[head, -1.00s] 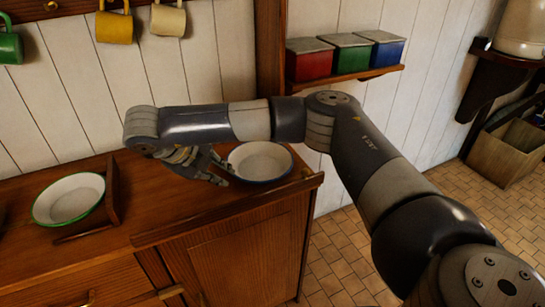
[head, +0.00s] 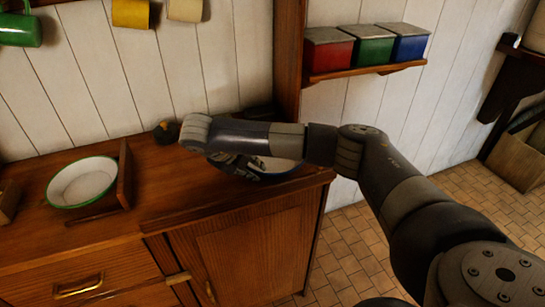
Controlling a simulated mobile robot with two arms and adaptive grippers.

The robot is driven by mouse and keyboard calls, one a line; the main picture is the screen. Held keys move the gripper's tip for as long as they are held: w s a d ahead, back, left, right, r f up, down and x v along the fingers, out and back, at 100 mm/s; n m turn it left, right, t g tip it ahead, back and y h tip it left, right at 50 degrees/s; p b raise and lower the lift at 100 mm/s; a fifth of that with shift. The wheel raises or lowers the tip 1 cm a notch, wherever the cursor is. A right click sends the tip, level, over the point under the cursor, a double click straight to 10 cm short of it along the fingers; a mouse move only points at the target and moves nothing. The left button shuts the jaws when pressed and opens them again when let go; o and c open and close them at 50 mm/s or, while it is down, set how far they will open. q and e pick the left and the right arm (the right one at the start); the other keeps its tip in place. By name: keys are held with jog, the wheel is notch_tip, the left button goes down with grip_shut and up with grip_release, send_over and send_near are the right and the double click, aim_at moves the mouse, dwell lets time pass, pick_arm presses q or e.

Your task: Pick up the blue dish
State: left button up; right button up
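The blue-rimmed white dish (head: 284,165) sits on the right end of the wooden counter, partly hidden behind my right arm and gripper. My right gripper (head: 246,169) points down at the left part of the dish, overlapping its rim in the head view. The fingers are dark and mostly covered by the wrist, so I cannot tell whether they are open, shut or touching the dish. My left gripper is not in view.
A green-rimmed dish (head: 82,183) stands left of a low wooden divider (head: 124,175) on the counter (head: 165,193). A small dark object (head: 166,132) lies near the wall. Red (head: 328,50), green (head: 367,48) and blue (head: 404,45) boxes stand on a wall shelf (head: 362,72).

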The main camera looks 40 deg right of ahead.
jog(key=shift+d+f, duration=0.4)
jog(key=shift+f, duration=0.1)
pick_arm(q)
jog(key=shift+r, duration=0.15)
pick_arm(e)
jog(key=c, duration=0.4)
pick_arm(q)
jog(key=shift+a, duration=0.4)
pick_arm(e)
jog(key=shift+a+r, duration=0.1)
